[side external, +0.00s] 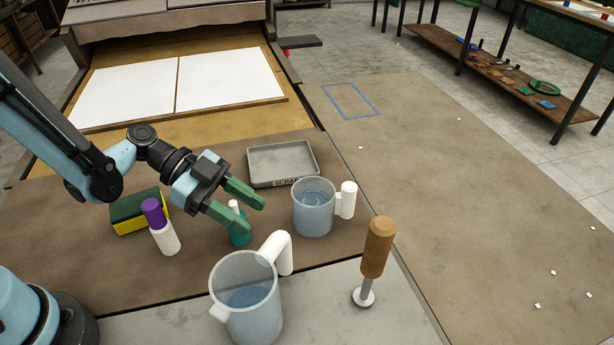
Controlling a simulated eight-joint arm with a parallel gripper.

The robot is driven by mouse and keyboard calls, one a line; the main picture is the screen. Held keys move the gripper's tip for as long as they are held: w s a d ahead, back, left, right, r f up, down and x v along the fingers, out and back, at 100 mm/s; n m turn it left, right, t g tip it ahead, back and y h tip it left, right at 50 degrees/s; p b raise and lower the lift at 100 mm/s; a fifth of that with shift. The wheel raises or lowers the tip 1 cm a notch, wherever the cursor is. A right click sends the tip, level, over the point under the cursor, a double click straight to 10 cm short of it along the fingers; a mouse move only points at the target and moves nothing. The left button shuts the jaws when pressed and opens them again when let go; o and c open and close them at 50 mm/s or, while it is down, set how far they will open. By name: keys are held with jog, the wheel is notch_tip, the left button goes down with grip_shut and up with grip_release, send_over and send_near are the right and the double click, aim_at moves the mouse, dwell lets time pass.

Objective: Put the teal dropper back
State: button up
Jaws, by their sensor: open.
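The teal dropper (239,234) stands on the brown work surface, with a teal body and a white top. My gripper (250,209) has two green fingers and is open. The fingers are above and around the dropper's upper part in the picture, and one finger hides some of it. I cannot tell whether they touch it. No holder or marked place for the dropper is clear in this view.
A purple-capped white bottle (162,228) and a sponge (136,212) are to the left. A water cup (313,208) is to the right, a jug (246,295) in front, a brown-handled tool (377,250) at front right. A grey scrap tray (283,164) lies behind. A blue outlined rectangle (350,118) is empty.

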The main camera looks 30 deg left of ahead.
jog(key=shift+r, duration=0.1)
jog(key=s+a+r+n+t+y, duration=0.1)
jog(key=a+r+n+t+y, duration=0.1)
jog(key=a+r+n+y, duration=0.2)
jog(key=s+a+r+n+t+y, duration=0.2)
jog(key=a+r+n+t+y, duration=0.1)
jog(key=a+n+y, duration=0.5)
jog(key=a+r+n, duration=0.1)
jog(key=a+n, duration=0.1)
jog(key=n, duration=0.2)
jog(key=shift+a+n, duration=0.15)
jog(key=shift+n, duration=0.15)
